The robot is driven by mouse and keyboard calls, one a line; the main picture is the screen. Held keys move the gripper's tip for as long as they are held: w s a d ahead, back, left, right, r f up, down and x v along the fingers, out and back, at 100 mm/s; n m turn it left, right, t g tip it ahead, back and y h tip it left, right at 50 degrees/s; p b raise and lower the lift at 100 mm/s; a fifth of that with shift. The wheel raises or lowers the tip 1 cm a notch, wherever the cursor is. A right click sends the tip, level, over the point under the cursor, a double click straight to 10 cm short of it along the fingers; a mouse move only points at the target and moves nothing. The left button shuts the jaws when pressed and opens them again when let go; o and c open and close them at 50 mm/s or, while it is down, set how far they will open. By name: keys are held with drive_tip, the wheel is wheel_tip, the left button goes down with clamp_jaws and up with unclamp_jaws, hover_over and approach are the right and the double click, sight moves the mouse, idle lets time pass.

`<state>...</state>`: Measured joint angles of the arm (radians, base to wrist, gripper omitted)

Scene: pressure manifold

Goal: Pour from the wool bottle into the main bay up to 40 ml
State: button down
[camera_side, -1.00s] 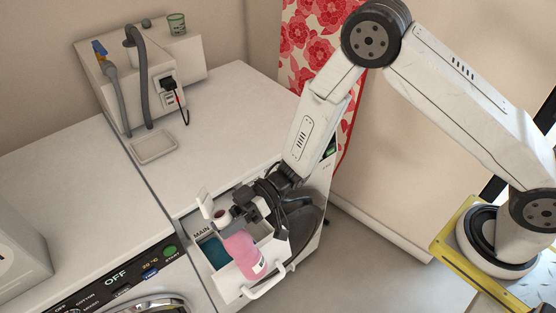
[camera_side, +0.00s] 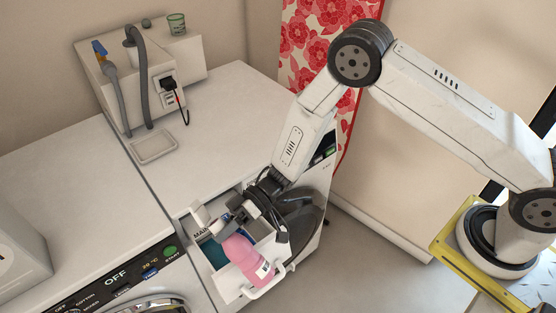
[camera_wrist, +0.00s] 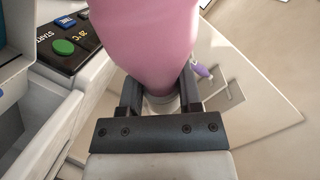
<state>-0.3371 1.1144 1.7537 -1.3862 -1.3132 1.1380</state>
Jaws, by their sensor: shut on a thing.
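The pink wool bottle (camera_side: 240,252) is tilted over the open drawer (camera_side: 231,287), with its neck toward the upper left and its base toward the drawer handle. My gripper (camera_side: 236,212) is shut on its neck; the pink body also fills the upper middle of the wrist view (camera_wrist: 145,45), with the neck between the fingers (camera_wrist: 160,98). The bottle's mouth is hidden in both views, and I cannot see any stream. The liquid's exact level cannot be read.
A white hinged piece (camera_side: 199,214) stands beside the bottle's neck. The drawer's white handle (camera_side: 265,284) is close to the bottle's base. The control panel (camera_side: 120,275) is left of the drawer. The white machine top (camera_side: 230,110) behind has a shallow tray (camera_side: 154,147) and free room.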

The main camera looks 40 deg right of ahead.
drive_tip(key=shift+f+m+g+h, duration=0.3)
drive_tip(key=shift+f+m+g, duration=0.1)
drive_tip(key=shift+f+m, duration=0.7)
idle(2.8)
drive_tip(key=shift+f+m+p, duration=0.45)
drive_tip(key=shift+f+m, duration=0.05)
drive_tip(key=shift+m, duration=0.2)
idle(1.8)
drive_tip(key=shift+w+a+r+m+g+h+p, duration=0.15)
drive_tip(key=shift+w+m+g+h+p, duration=0.15)
drive_tip(key=shift+m+g, duration=0.2)
idle(1.1)
